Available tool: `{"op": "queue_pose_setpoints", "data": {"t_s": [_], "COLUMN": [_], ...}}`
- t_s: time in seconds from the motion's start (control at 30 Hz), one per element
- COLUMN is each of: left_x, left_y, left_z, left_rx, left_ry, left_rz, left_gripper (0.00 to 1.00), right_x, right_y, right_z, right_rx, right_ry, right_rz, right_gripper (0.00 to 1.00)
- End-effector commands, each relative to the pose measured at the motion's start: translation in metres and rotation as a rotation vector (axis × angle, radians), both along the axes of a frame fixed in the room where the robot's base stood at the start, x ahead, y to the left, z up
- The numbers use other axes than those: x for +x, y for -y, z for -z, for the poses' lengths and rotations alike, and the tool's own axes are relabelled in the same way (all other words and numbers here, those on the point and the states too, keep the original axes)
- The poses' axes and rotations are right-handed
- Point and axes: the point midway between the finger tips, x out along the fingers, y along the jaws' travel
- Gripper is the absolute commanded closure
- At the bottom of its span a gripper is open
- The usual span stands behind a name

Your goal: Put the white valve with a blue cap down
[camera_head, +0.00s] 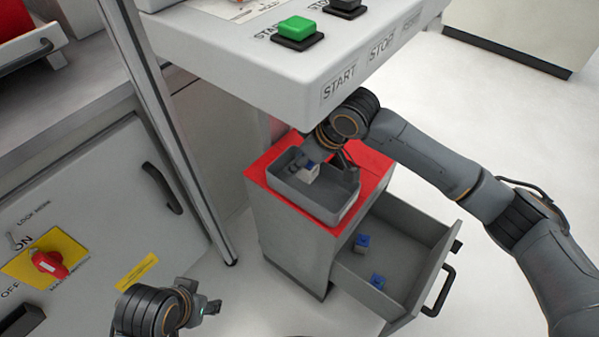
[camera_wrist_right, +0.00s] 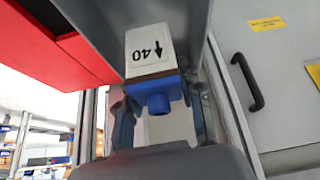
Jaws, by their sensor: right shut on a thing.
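The white valve with a blue cap (camera_head: 310,174) is at the grey open bin (camera_head: 330,216), low between its walls; whether it touches the bin floor is hidden.
The bin stands on a red-topped cabinet (camera_head: 375,165). Its open drawer (camera_head: 410,262) holds two small blue-capped valves (camera_head: 362,243). A control panel with a green START button (camera_head: 297,28) overhangs close behind the right gripper. A grey machine door (camera_head: 110,215) stands left.

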Motion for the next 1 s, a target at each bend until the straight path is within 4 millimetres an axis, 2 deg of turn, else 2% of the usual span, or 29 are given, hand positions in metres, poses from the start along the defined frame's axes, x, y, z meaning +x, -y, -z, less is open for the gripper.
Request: {"op": "queue_pose_setpoints", "data": {"t_s": [0.23, 0.63, 0.67, 0.7, 1.0], "left_x": [0.0, 0.0, 0.0, 0.0, 0.0], "left_y": [0.0, 0.0, 0.0, 0.0, 0.0], "left_z": [0.014, 0.011, 0.012, 0.012, 0.013], "left_rx": [0.0, 0.0, 0.0, 0.0, 0.0], "left_ry": [-0.001, -0.001, 0.0, 0.0, 0.0], "left_rz": [0.0, 0.0, 0.0, 0.0, 0.0], "left_gripper": [0.59, 0.59, 0.59, 0.59, 0.59], "right_x": [-0.001, -0.001, -0.001, -0.001, -0.001], "right_y": [0.0, 0.0, 0.0, 0.0, 0.0], "right_z": [0.04, 0.044, 0.044, 0.044, 0.043], "right_rx": [-0.001, 0.0, 0.0, -0.001, -0.001], "right_ry": [-0.002, -0.002, -0.001, -0.001, 0.0], "right_rz": [0.0, 0.0, 0.0, 0.0, -0.001], "right_gripper": [0.97, 0.97, 0.58, 0.54, 0.54]}}
